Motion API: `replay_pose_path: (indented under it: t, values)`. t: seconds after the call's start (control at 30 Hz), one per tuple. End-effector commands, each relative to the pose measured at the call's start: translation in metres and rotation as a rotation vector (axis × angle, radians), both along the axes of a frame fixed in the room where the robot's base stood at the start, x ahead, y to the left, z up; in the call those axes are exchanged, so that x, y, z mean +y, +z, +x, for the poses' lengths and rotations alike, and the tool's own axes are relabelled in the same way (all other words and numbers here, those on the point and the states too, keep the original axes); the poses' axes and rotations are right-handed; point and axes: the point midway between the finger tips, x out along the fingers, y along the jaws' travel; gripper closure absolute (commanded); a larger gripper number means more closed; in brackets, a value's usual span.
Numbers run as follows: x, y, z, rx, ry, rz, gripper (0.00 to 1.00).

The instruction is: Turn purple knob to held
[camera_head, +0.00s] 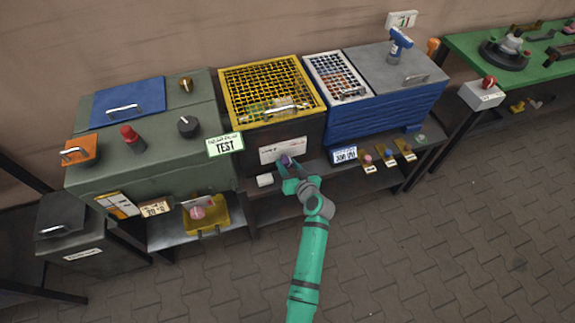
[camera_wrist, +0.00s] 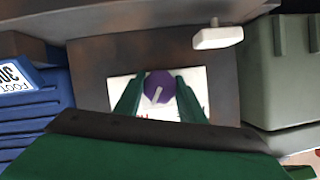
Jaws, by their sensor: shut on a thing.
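The purple knob (camera_wrist: 160,87) is round with a pale pointer line and sits on a white label plate (camera_wrist: 200,76). In the wrist view its line slants from upper right to lower left. My gripper (camera_wrist: 158,97) has its green fingers on both sides of the knob and is shut on it. In the head view the knob (camera_head: 285,160) is a small purple spot on the front of the dark box with the yellow grid, and my gripper (camera_head: 289,171) reaches it from the front. The plate's lettering is mostly hidden by the fingers.
A white block-like handle (camera_head: 265,180) is beside the knob. A grey-green cabinet (camera_head: 150,165) stands left and a blue crate (camera_head: 385,110) right. Small tagged items (camera_head: 388,156) lie on the shelf at right. The paved floor in front is clear.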

Motion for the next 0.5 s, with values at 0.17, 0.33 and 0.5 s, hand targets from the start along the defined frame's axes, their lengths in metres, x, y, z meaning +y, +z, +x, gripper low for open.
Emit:
replay_pose_path:
  t: [0.17, 0.33, 0.5]
  values:
    - [-0.0019, 0.0005, 0.0006, 0.029, -0.003, 0.094, 0.86]
    - [-0.0019, 0.0004, 0.0005, 0.048, -0.003, 0.151, 0.86]
    - [-0.002, 0.0001, 0.0003, 0.057, -0.003, 0.176, 0.86]
